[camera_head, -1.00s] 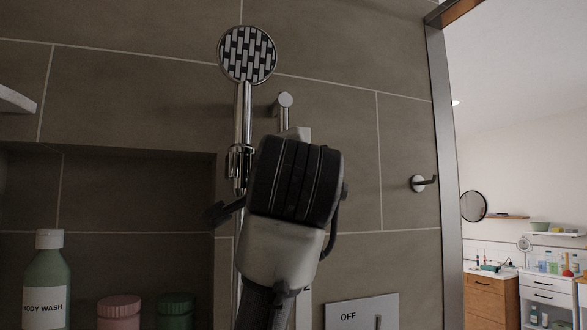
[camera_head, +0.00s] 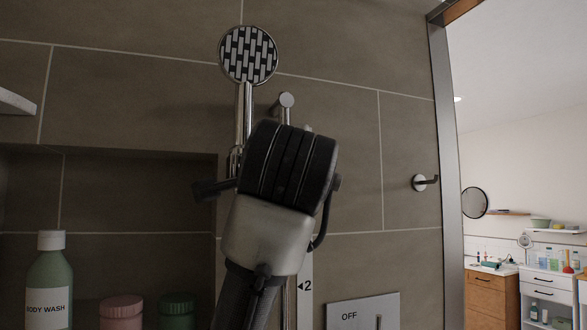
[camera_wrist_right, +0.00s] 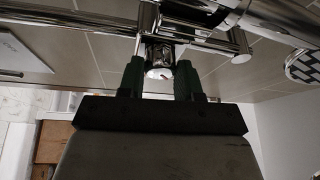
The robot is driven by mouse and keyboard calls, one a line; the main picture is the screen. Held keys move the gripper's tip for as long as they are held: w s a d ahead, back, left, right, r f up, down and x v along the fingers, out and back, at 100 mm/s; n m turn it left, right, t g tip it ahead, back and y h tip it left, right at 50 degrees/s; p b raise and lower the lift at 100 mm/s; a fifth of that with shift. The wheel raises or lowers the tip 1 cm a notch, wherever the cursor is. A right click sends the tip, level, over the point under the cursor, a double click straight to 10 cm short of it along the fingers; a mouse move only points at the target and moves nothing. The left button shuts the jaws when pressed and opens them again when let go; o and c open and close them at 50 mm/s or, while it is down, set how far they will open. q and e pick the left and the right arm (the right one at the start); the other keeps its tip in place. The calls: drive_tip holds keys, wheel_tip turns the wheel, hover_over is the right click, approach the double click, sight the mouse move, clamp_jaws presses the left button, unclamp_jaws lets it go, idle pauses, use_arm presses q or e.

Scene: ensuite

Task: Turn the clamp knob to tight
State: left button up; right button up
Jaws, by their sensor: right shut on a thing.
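The clamp knob (camera_wrist_right: 158,72) is a small shiny chrome piece on the shower rail, seen in the right wrist view. The two dark green fingers of my right gripper (camera_wrist_right: 159,78) are shut on it, one on each side. In the head view my right wrist and forearm cover the knob and fingertips. A bit of the chrome clamp (camera_head: 234,160) shows left of my wrist. The hand shower (camera_head: 248,54) stands upright above it, its patterned face toward me. Any tight mark on the knob cannot be made out. My left gripper is not in view.
A label with an arrow and "2" (camera_head: 305,286) shows beside my forearm. A panel marked "OFF" (camera_head: 350,315) is at lower right, a hook (camera_head: 424,182) on the wall. A body wash bottle (camera_head: 49,285) and two jars stand in the niche at left.

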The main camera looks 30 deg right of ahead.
drive_tip(key=o, duration=0.9)
drive_tip(key=shift+s, duration=0.1)
drive_tip(key=shift+b+v, duration=1.85)
drive_tip(key=shift+v, duration=3.5)
